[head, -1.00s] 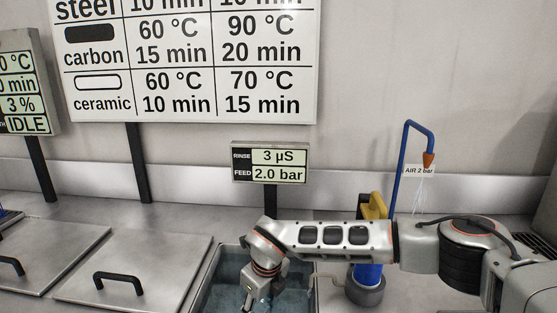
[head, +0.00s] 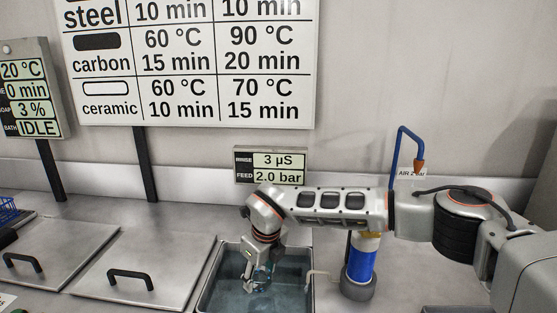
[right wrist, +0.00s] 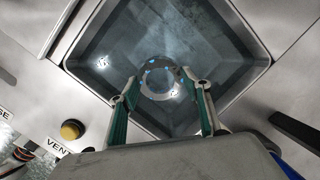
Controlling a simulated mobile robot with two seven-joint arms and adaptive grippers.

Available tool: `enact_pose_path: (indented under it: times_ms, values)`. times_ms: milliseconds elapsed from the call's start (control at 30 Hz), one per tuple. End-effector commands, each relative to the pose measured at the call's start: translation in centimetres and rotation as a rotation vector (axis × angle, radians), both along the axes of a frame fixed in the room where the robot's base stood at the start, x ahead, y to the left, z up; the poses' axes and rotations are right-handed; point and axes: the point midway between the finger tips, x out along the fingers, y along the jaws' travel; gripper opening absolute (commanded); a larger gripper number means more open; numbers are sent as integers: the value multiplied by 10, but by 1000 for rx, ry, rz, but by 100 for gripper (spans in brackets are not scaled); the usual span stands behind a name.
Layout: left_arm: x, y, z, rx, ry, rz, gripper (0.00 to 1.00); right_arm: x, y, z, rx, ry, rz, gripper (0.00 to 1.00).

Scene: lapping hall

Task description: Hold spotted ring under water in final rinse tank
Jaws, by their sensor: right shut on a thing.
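The final rinse tank (head: 296,300) is an open, square metal tank holding bluish water. My right gripper (head: 254,286) reaches down into it, left of its middle. In the right wrist view its two green-lined fingers (right wrist: 159,82) stand on either side of a grey ring with blue spots (right wrist: 143,79). The gripper is shut on this ring, which lies over the dark tank floor. The ring is small and partly hidden by the gripper in the head view; I cannot tell exactly how deep it is. My left gripper is not in view.
Metal lids with black handles (head: 130,275) cover the baths to the left. A rinse display (head: 272,168) stands behind the tank. A blue cylinder (head: 361,262) and a blue air pipe with an orange nozzle (head: 419,166) stand to the right. The tank walls are close around the gripper.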

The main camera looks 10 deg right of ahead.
Motion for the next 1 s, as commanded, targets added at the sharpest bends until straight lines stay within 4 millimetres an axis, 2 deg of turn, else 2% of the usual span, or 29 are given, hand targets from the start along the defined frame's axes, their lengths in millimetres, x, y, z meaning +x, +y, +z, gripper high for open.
enact_pose_path:
  times_ms: [33, 500, 1000]
  values:
    - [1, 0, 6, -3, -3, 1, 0, 1, 0, 10, 1, -5, 0, 17]
    - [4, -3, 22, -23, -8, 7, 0, 1, 0, 49, 1, -4, 0, 17]
    - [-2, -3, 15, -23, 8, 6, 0, 0, 0, 50, 1, -2, 1, 17]
